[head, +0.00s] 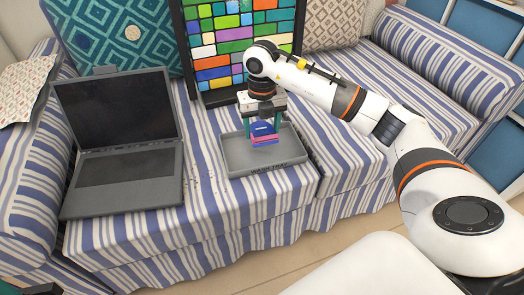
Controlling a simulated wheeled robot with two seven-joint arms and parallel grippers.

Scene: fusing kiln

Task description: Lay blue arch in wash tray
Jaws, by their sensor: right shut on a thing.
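The grey wash tray (238,162) lies on the striped sofa seat, with its lettered front wall facing me. My right gripper (262,126) is over the tray, pointing down, its two green fingers on either side of a blue piece (262,129). I take this piece to be the blue arch, and the gripper is shut on it. A pink-purple piece (266,140) shows directly below it, in the tray. I cannot tell whether the two touch.
An open dark laptop (125,183) stands left of the tray. A colourful stained-glass panel (235,45) leans behind it. Cushions (110,38) line the sofa back. Small bits lie on the seat between laptop and tray. The tray's left part looks bare.

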